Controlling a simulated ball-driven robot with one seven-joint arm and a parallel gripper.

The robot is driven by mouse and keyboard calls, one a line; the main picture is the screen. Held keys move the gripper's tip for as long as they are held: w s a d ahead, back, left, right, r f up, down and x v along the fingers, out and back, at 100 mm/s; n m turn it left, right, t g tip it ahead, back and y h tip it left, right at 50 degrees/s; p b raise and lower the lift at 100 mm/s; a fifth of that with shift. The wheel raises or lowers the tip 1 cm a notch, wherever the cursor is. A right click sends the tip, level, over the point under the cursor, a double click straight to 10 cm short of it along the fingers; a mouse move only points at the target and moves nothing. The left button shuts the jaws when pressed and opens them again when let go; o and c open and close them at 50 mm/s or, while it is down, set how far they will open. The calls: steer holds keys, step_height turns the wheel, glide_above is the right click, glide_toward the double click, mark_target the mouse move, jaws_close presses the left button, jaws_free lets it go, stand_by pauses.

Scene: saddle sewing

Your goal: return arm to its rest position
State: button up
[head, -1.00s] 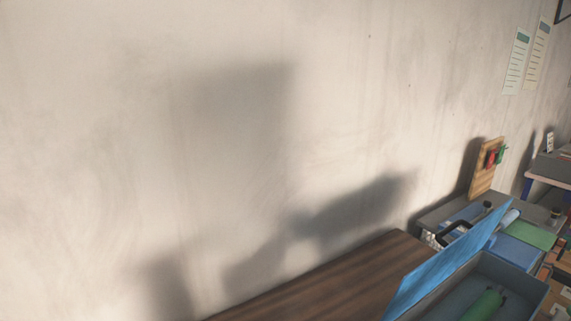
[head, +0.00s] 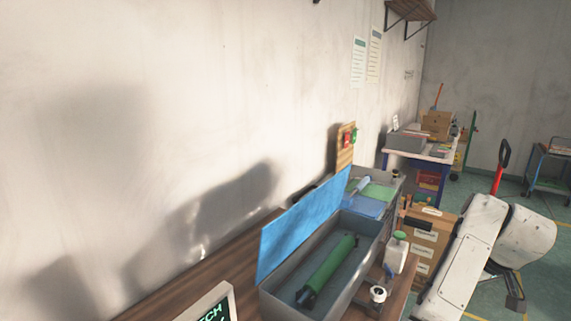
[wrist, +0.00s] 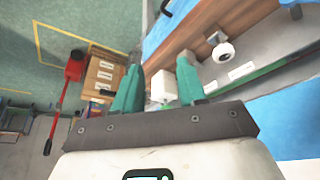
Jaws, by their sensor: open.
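My gripper (wrist: 156,76) shows in the wrist view, with two teal fingers spread apart and nothing held between them. Beyond the fingers lie a small white bottle (wrist: 163,88) and a wooden bench edge (wrist: 202,36). I cannot tell how close the fingertips are to the bottle. In the head view my white arm links (head: 462,262) stand at the right, beside the bench. The gripper itself cannot be made out there.
An open grey toolbox (head: 372,255) with a raised blue lid (head: 300,222) holds a green cylinder (head: 332,262). A white bottle with a green cap (head: 396,255) stands beside it. Cardboard boxes (head: 428,238) and a red-handled tool (head: 497,180) are near my arm. Green floor is open at right.

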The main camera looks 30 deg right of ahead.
steer(key=s+a+f+n+g+h, duration=0.1)
steer(key=s+a+f+n+g, duration=0.15)
steer(key=a+f, duration=1.25)
steer(key=s+a+f+y, duration=0.1)
steer(key=s+a+f, duration=0.1)
steer(key=a, duration=0.4)
steer(key=s+a+f+n, duration=0.1)
steer(key=s+a+f, duration=0.1)
steer(key=s+a, duration=0.3)
steer(key=s+a+f+y, duration=0.1)
steer(key=s+a+f, duration=0.1)
steer(key=a, duration=0.5)
steer(key=shift+s+f+y, duration=0.15)
steer(key=shift+s+y, duration=0.15)
steer(key=shift+s, duration=0.4)
steer(key=shift+g, duration=0.25)
stand_by(2.0)
